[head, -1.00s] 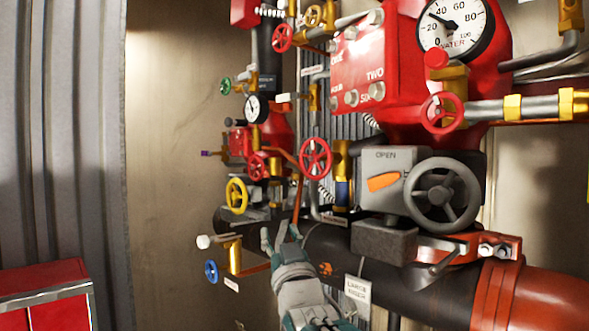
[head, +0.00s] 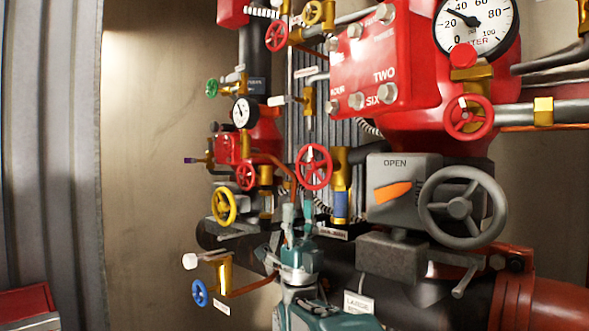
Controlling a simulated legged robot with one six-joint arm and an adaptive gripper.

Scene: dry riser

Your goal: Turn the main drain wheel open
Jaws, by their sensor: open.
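A red handwheel (head: 313,167) with spokes sits on a brass valve (head: 340,185) in the middle of the head view. A small white tag (head: 333,232) lies below this valve; its lettering is too small to read surely, so I cannot tell for certain which wheel is the main drain. My gripper (head: 298,214) points upward just below the red wheel, with its two fingers apart and nothing between them. It looks apart from the wheel, though the depth gap is hard to judge.
A large grey handwheel (head: 462,207) and its "OPEN" indicator box (head: 391,190) stand to the right. A yellow wheel (head: 223,207) and a blue wheel (head: 200,293) are to the left. A dark pipe (head: 345,265) runs behind my arm. The beige wall at left is clear.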

